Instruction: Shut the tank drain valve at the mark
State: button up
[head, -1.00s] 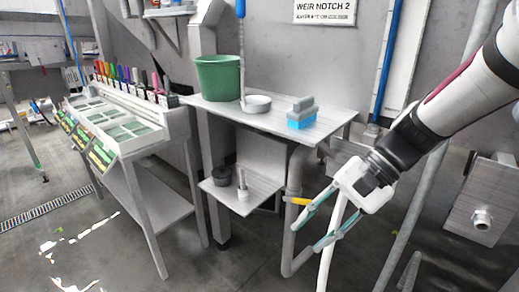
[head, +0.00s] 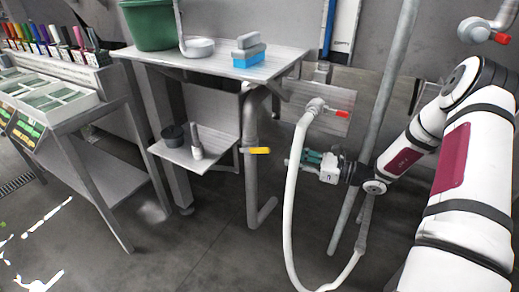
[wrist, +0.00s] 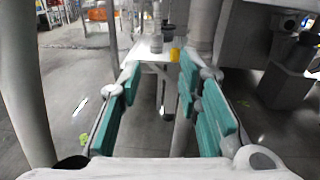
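The tank drain valve shows as a yellow lever (head: 257,150) on a grey vertical pipe (head: 251,186) below the shelf. The lever lies about level in the head view, sticking out to the right of the pipe. In the wrist view the yellow lever (wrist: 175,55) shows beyond the fingertips, near the right one. My gripper (head: 292,163) is to the right of the lever, apart from it, with its fingers towards the pipe. In the wrist view my gripper (wrist: 158,76) has its teal fingers spread, with nothing between them. I cannot make out the mark.
A white hose (head: 291,220) loops down close to my gripper from a red-handled tap (head: 340,114). A lower shelf (head: 187,155) holds a dark pot (head: 173,135) and a small bottle (head: 196,142). A green bucket (head: 150,26) and a blue-based block (head: 247,58) stand above.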

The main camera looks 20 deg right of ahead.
aim_at(259, 148)
jog(key=shift+m+t+h, duration=0.3)
jog(key=shift+m+t, duration=0.3)
jog(key=b+x, duration=0.1)
jog(key=x, duration=0.3)
jog(key=f+b+x, duration=0.1)
jog(key=x, duration=0.4)
jog(key=w+d+b+x, duration=0.1)
jog(key=x, duration=0.3)
jog(key=shift+w+f, duration=0.2)
jog(key=shift+f, duration=0.1)
grip_shut()
